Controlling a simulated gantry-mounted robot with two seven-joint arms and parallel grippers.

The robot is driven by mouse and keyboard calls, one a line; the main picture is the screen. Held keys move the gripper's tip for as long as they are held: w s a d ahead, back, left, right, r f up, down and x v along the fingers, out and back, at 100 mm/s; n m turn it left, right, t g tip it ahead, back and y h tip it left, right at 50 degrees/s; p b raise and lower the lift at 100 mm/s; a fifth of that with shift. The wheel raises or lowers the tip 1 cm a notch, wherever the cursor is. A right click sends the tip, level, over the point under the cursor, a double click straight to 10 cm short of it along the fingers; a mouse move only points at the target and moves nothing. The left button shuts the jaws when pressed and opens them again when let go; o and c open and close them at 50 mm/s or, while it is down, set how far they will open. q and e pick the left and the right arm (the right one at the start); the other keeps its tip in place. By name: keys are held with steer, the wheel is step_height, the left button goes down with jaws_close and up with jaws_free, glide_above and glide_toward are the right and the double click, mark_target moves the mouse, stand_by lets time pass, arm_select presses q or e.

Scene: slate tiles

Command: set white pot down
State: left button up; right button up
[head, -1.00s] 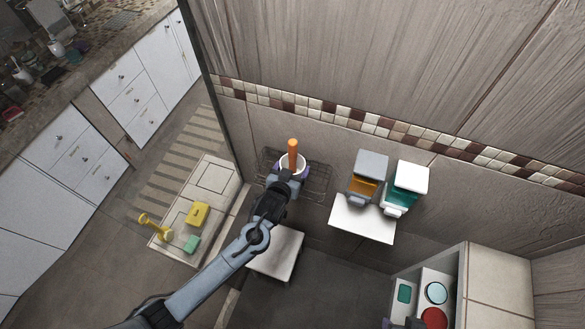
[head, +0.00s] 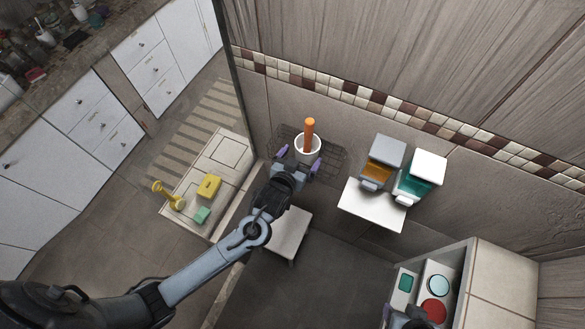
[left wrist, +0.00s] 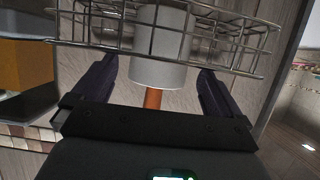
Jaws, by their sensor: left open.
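The white pot (head: 300,143) sits at the wire rack (head: 339,157) on the wall, with an orange stick (head: 309,130) standing up out of it. My left gripper (head: 297,160) is open at the pot's near side, its purple fingers spread apart. In the left wrist view the pot (left wrist: 160,65) lies between the spread fingers with a gap on each side, and the wire rack (left wrist: 228,48) runs around it. My right gripper (head: 408,318) shows only in part at the bottom edge; its jaws are not clear.
A small white stool (head: 289,232) stands below my left arm. A low platform at left carries yellow and green items.

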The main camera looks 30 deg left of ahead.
arm_select(q)
steer(key=s+a+g, duration=0.1)
steer(key=s+g, duration=0.2)
steer(key=s, duration=0.6)
steer(key=s+a+m+g, duration=0.1)
steer(key=s+a+g, duration=0.1)
steer(key=s, duration=0.6)
steer(key=s+a+m+g, duration=0.1)
steer(key=s+g, duration=0.4)
steer(key=s, duration=0.4)
steer(key=shift+s+a+f+h, duration=0.3)
step_height(320, 180, up, 8)
steer(key=p, duration=0.7)
steer(key=shift+p, duration=0.3)
